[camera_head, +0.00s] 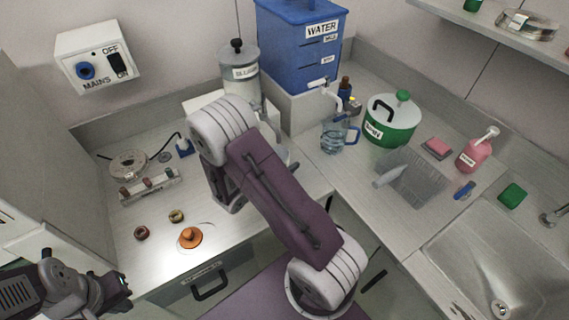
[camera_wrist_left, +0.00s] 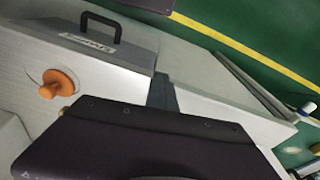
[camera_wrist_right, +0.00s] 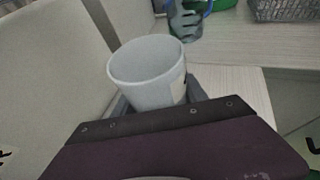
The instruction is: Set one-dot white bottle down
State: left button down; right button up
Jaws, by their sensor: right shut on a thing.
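In the head view my right arm covers this gripper and the bottle. My left gripper (camera_head: 123,283) is at the lower left, off the counter's front; in the left wrist view its fingers (camera_wrist_left: 162,92) look together and empty.
An orange-knobbed disc (camera_head: 190,237) and two small rings (camera_head: 142,233) lie on the left counter, near a small rack (camera_head: 150,188). A grey canister (camera_head: 238,75), blue water tank (camera_head: 298,45), jug (camera_head: 335,137) and wire basket (camera_head: 411,176) stand farther back and right.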

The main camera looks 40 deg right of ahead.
jog(key=shift+f, duration=0.1)
jog(key=shift+s+f, duration=0.1)
jog(key=shift+f, duration=0.05)
jog(key=o, duration=1.4)
jog(key=shift+c, duration=0.2)
